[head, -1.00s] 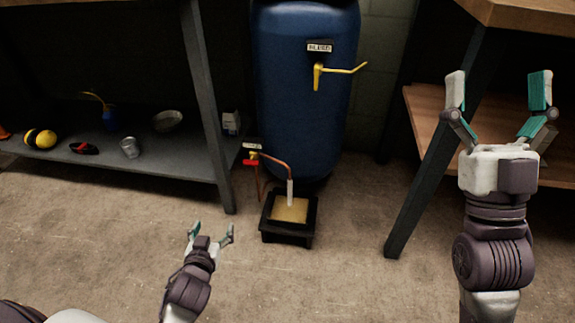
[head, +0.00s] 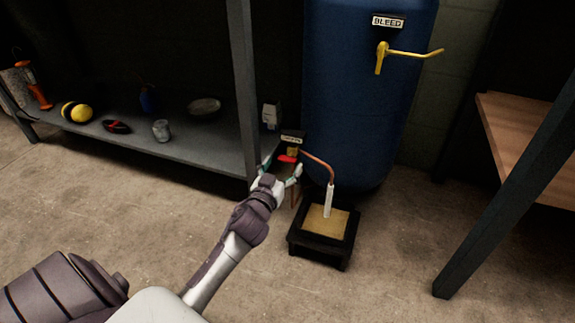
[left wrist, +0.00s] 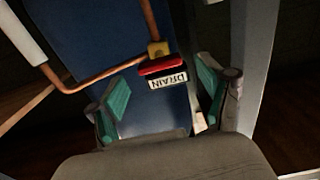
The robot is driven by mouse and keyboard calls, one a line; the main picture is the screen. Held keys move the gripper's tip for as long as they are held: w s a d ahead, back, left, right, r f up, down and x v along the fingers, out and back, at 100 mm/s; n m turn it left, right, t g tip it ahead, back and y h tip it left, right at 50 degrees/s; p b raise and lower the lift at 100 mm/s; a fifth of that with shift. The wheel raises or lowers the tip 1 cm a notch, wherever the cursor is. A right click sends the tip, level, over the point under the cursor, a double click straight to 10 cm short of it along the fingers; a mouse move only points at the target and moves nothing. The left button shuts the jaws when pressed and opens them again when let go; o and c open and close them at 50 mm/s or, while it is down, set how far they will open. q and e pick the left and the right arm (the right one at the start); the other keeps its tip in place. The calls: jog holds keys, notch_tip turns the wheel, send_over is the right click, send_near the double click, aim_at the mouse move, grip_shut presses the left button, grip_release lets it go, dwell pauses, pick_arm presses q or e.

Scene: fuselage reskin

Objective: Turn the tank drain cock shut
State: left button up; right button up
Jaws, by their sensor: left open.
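The drain cock has a red handle (head: 287,158) and a brass body (head: 293,151), low beside the blue tank (head: 362,110). A DRAIN label (head: 292,137) is with it. My left gripper (head: 281,171) is open just below the red handle, one finger to each side. In the left wrist view the red handle (left wrist: 162,66) lies in line with the gap of the gripper (left wrist: 163,86), a little past the fingertips; I see no contact. A copper pipe (head: 320,161) runs from the cock to a pale tube (head: 328,200). My right gripper is out of view.
A black tray (head: 318,256) with yellowish contents stands under the tube. A grey shelf post (head: 243,90) rises close left of the cock. A yellow BLEED lever (head: 410,53) is on the tank above. The floor in front is clear.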

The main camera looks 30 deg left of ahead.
aim_at(286, 161)
pick_arm(q)
jog(key=shift+b+x, duration=0.55)
jog(key=shift+x, duration=1.35)
jog(key=c, duration=1.2)
jog(key=shift+o, duration=0.2)
